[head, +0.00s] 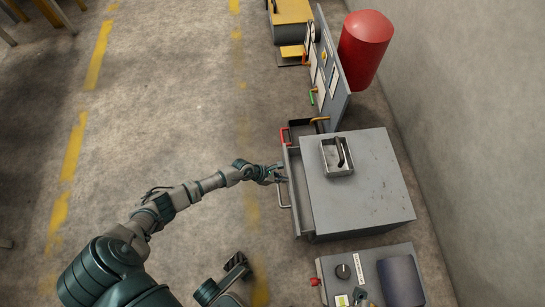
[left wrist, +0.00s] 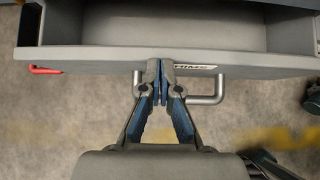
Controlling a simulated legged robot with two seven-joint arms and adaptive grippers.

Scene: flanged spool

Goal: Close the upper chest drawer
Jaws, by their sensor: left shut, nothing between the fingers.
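The grey chest (head: 355,185) stands right of centre in the head view. Its upper drawer (head: 296,190) is pulled partly out to the left, and its hollow inside shows in the left wrist view. The drawer front (left wrist: 100,60) carries a small label and a grey bar handle (left wrist: 207,98). My left gripper (head: 279,173) is at the drawer front, beside the handle. In the left wrist view my left gripper (left wrist: 161,70) is shut and empty, its tips overlapping the drawer front; whether they touch it I cannot tell.
A grey metal holder (head: 337,157) sits on the chest top. A red-handled dark tray (head: 302,130) and an upright panel (head: 328,70) stand behind it, near a red cylinder (head: 364,45). A control box (head: 372,276) is in front.

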